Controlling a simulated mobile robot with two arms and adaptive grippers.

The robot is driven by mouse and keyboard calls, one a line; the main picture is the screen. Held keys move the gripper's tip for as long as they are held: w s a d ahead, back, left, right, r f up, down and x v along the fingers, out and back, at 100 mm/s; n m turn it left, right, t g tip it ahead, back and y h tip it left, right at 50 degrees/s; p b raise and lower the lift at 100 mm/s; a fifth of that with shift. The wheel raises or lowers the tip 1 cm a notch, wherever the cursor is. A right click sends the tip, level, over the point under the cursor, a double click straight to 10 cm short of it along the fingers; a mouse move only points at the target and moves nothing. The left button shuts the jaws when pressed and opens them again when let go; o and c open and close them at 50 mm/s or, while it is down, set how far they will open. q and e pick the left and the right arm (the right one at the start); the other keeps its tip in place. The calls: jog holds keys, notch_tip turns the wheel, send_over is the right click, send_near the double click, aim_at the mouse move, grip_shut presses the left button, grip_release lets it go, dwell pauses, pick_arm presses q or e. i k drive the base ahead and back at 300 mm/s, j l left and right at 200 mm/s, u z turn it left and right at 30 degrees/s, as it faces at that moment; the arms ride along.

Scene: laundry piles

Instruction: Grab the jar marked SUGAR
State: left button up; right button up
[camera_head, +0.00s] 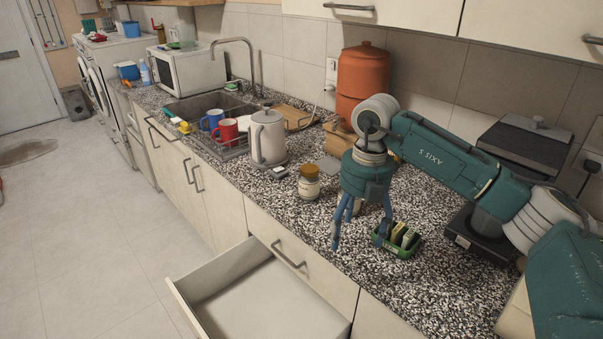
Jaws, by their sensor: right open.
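A small glass jar (309,187) with an orange-tan lid and pale contents stands upright on the speckled counter, right of the kettle. Any marking on it is too small to read. My right gripper (362,226) points down over the counter to the right of this jar, with its blue fingers apart and empty. Another pale jar-like thing shows partly behind the gripper's fingers; most of it is hidden, so I cannot tell its label. My left gripper is out of the frame.
A green tray (379,241) with small packets sits just right of my right gripper. A terracotta container (361,75) is behind. An open drawer (200,310) juts out below the counter.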

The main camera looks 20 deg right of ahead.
aim_at(309, 178)
jog(key=i, duration=1.1)
